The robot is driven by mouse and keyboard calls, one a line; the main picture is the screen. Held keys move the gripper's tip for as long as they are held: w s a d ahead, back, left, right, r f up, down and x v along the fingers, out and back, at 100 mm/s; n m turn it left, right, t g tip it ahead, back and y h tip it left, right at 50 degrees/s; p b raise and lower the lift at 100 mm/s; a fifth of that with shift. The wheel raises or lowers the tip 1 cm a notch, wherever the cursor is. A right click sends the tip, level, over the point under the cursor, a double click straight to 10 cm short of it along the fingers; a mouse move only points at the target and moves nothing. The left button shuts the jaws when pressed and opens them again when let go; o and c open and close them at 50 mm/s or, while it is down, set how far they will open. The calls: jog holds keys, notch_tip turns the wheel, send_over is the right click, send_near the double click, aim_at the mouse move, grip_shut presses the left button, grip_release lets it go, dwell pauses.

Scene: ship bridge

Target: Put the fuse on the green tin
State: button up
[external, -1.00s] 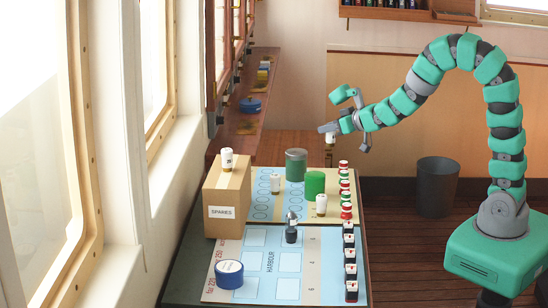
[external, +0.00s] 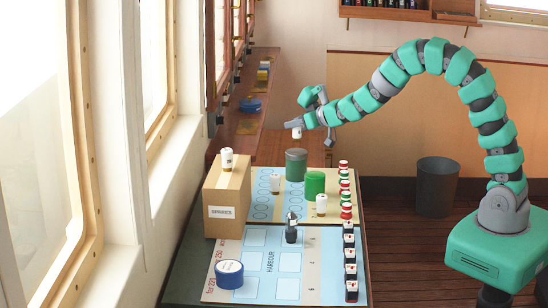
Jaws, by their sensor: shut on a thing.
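My gripper (external: 298,124) is shut on a white fuse (external: 297,133), which hangs below the fingers, above the back of the table. Below it stands a dark grey-green cylinder (external: 296,168) with a greyish top. A brighter green tin (external: 315,184) stands just in front and to the right of it. The held fuse is in the air, apart from both, and appears over the grey-green cylinder in the picture. Nothing rests on either top.
More white fuses stand on the cardboard SPARES box (external: 227,160), left of the tins (external: 275,184) and in front of them (external: 321,205). Red, white and green pieces (external: 345,190) and black blocks (external: 350,258) line the right edge. A dark upright piece (external: 291,230) and blue tape roll (external: 229,274) sit nearer.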

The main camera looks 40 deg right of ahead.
aim_at(296, 133)
jog(key=shift+w+f+p, duration=0.1)
jog(key=shift+f+p, duration=0.2)
jog(key=shift+f, duration=1.45)
jog(key=o, duration=1)
jog(key=shift+f, duration=0.1)
jog(key=shift+c, duration=0.2)
jog(key=b+v, duration=0.1)
jog(key=v, duration=1.1)
